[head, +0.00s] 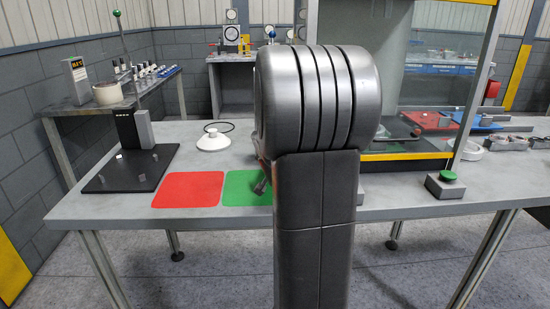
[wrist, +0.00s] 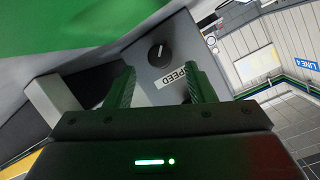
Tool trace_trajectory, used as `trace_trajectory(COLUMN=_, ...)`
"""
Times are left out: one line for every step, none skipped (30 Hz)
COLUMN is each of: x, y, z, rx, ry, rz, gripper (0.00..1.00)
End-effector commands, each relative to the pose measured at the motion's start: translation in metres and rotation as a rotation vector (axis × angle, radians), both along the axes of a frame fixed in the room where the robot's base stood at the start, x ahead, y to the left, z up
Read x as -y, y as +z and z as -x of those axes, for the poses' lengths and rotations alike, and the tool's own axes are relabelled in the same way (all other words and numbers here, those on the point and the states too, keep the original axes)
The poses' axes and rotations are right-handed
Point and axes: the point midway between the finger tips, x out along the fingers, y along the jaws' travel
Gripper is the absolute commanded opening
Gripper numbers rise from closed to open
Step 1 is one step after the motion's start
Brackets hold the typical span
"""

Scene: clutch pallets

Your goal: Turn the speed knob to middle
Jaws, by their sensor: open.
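The speed knob (wrist: 158,53) is a small round black knob with a pale pointer mark, on the face of a grey box (wrist: 150,74). A white label reading SPEED (wrist: 178,77) is beside it and appears rotated in the wrist view. My gripper (wrist: 159,71) is open, its two ridged fingers apart, with the knob in the gap between them but beyond the tips. No contact shows. In the head view my arm hides the knob, and only a small part of my gripper (head: 262,182) shows over the green mat.
The table holds a red mat (head: 188,190), a green mat (head: 238,187), a white lidded piece (head: 213,140) and a black stand base (head: 130,170). A green button box (head: 446,184) sits to the right, before a yellow-edged machine frame (head: 405,156).

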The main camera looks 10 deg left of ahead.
Motion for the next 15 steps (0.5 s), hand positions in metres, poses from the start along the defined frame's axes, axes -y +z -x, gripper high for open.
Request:
trace_trajectory(x=-0.002, y=-0.005, z=-0.009, rx=0.0, ry=-0.001, rz=0.0, gripper=0.49)
trace_trajectory(x=-0.003, y=-0.006, z=-0.013, rx=-0.001, ry=0.0, rz=0.001, gripper=0.49)
trace_trajectory(x=-0.005, y=-0.009, z=-0.018, rx=-0.001, ry=0.0, rz=0.001, gripper=0.49)
trace_trajectory(x=-0.006, y=-0.009, z=-0.021, rx=-0.001, ry=0.0, rz=0.0, gripper=0.49)
trace_trajectory(x=-0.007, y=-0.01, z=-0.024, rx=-0.001, ry=0.0, rz=0.0, gripper=0.49)
trace_trajectory(x=-0.008, y=-0.011, z=-0.028, rx=-0.001, ry=0.0, rz=0.0, gripper=0.49)
trace_trajectory(x=-0.009, y=-0.012, z=-0.031, rx=-0.001, ry=0.0, rz=0.0, gripper=0.49)
trace_trajectory(x=-0.009, y=-0.013, z=-0.033, rx=-0.001, ry=0.001, rz=0.001, gripper=0.49)
trace_trajectory(x=-0.01, y=-0.014, z=-0.035, rx=0.0, ry=0.002, rz=0.001, gripper=0.49)
trace_trajectory(x=-0.01, y=-0.014, z=-0.036, rx=0.0, ry=0.002, rz=0.001, gripper=0.49)
trace_trajectory(x=-0.01, y=-0.014, z=-0.038, rx=0.0, ry=0.002, rz=0.001, gripper=0.49)
trace_trajectory(x=-0.011, y=-0.015, z=-0.039, rx=0.0, ry=0.002, rz=0.001, gripper=0.49)
trace_trajectory(x=-0.011, y=-0.015, z=-0.039, rx=0.0, ry=0.002, rz=0.001, gripper=0.49)
trace_trajectory(x=-0.011, y=-0.015, z=-0.04, rx=0.0, ry=0.002, rz=0.001, gripper=0.49)
trace_trajectory(x=-0.011, y=-0.015, z=-0.04, rx=0.0, ry=0.002, rz=0.001, gripper=0.49)
